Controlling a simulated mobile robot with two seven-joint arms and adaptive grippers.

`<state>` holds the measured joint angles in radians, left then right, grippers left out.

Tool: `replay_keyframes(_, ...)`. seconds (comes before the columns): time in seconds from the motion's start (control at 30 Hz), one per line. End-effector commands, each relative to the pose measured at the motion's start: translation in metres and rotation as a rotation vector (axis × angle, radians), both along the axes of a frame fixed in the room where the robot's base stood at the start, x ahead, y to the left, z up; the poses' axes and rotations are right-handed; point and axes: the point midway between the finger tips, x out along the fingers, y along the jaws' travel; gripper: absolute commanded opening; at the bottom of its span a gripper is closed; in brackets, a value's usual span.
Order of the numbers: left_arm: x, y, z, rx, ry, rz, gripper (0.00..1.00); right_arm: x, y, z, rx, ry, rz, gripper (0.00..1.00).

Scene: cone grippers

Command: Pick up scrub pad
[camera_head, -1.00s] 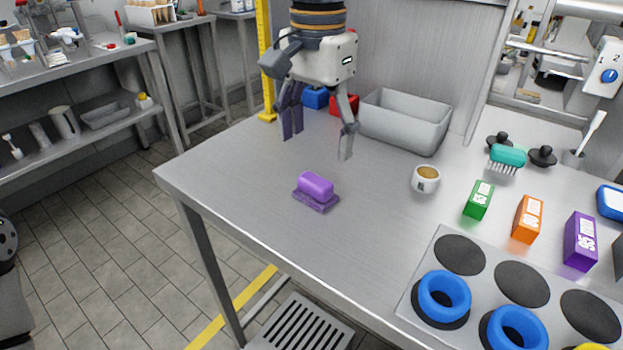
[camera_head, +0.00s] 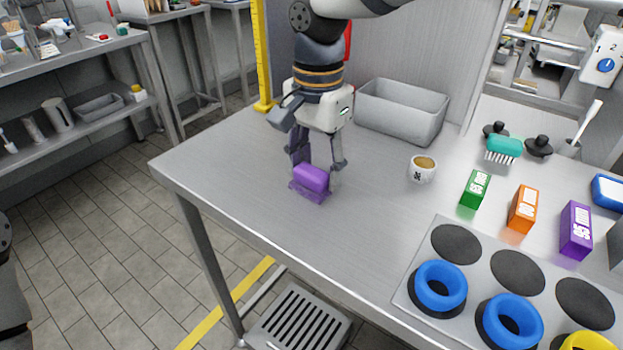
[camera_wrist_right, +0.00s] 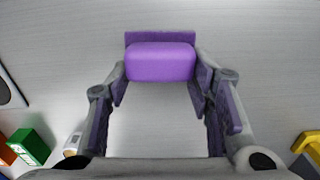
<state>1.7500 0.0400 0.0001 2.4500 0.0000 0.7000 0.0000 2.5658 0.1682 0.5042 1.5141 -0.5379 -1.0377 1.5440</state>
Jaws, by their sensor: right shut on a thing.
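The purple scrub pad (camera_head: 311,178), a rounded handle block on a flatter, darker base, is on the steel table (camera_head: 232,196) near its left edge. My right gripper (camera_head: 317,169) reaches down from above with one finger on each side of the pad. It is shut on the pad. In the right wrist view, the scrub pad (camera_wrist_right: 160,62) sits between the fingertips of my right gripper (camera_wrist_right: 160,82). The pad looks at table height; I cannot tell whether any gap lies beneath it. My left gripper is not in view.
A grey bin (camera_head: 402,112) stands behind the gripper. A cup (camera_head: 421,170) stands to the right, with green (camera_head: 475,190), orange (camera_head: 523,209) and purple (camera_head: 576,230) boxes beyond. A plate with blue rings (camera_head: 440,286) is at the front right. The table's front left is clear.

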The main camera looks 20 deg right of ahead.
Motion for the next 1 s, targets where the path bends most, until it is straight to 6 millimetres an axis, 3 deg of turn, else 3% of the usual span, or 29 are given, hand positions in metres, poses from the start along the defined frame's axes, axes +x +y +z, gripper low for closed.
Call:
replay_keyframes(0.27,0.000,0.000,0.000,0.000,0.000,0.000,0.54,0.000,0.000,0.003,-0.001,-0.001,0.000,0.20)
replay_keyframes(0.47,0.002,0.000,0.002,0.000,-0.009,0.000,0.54,0.000,0.000,0.036,0.000,-0.006,0.000,0.20)
replay_keyframes(0.6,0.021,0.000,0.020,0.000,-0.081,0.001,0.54,-0.035,-0.004,0.083,-0.002,-0.024,0.001,0.20)
replay_keyframes(0.7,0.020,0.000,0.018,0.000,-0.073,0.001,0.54,-0.063,-0.008,0.103,-0.003,-0.010,0.001,0.20)
replay_keyframes(0.8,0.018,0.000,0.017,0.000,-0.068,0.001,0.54,-0.096,-0.012,0.113,-0.001,-0.004,0.001,0.20)
replay_keyframes(1.0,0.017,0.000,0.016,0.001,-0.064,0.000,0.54,-0.128,-0.014,0.124,0.008,0.008,0.004,0.20)
